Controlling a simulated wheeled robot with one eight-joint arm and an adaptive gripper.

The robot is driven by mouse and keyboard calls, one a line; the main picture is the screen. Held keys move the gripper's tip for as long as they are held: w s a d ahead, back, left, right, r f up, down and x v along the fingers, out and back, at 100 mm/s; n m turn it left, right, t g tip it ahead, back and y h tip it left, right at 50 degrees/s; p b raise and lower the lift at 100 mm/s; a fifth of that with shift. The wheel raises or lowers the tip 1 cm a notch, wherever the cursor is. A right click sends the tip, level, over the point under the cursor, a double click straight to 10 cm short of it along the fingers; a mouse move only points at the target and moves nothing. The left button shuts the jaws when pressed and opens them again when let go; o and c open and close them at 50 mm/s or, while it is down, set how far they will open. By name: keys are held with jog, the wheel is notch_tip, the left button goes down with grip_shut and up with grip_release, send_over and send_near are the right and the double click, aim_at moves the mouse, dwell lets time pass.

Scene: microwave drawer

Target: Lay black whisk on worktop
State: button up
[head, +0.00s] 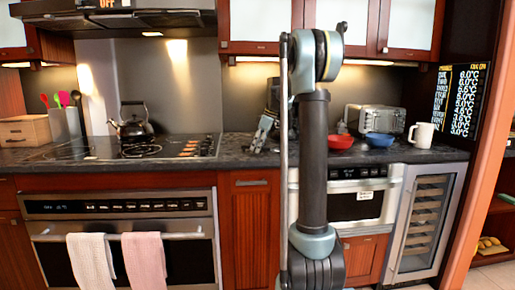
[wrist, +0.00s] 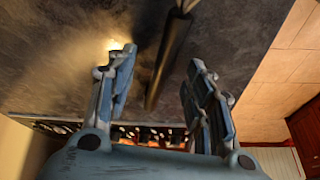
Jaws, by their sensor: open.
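The black whisk (wrist: 168,58) shows in the wrist view as a long dark handle, slanting from the top edge down between my fingertips. Its far end is cut off by the top of the picture. It appears to lie on the dark worktop (wrist: 60,65), with no finger visibly touching it. My gripper (wrist: 160,62) is open, one finger on each side of the handle. In the head view my gripper (head: 262,134) is low over the worktop (head: 240,150), left of my arm. I cannot make out the whisk there.
A kettle (head: 133,128) stands on the hob to the left. A red bowl (head: 341,142), blue bowl (head: 379,140), toaster (head: 378,118) and white mug (head: 422,134) stand to the right. My arm hides part of the middle.

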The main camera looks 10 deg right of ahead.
jog(key=o, duration=0.5)
jog(key=shift+o, duration=0.2)
jog(key=v, duration=1.1)
jog(key=s+f+m, duration=0.2)
jog(key=s+m, duration=0.1)
jog(key=s, duration=0.8)
jog(key=s+d+f+m+h, duration=0.1)
jog(key=s+f+m, duration=0.4)
jog(key=s+f, duration=0.9)
jog(key=s+d+f+m+t+h, duration=0.1)
jog(key=s+f+m+h, duration=0.2)
jog(key=s+f, duration=1.1)
jog(key=s+m, duration=0.3)
jog(key=s, duration=0.3)
jog(key=shift+d, duration=0.35)
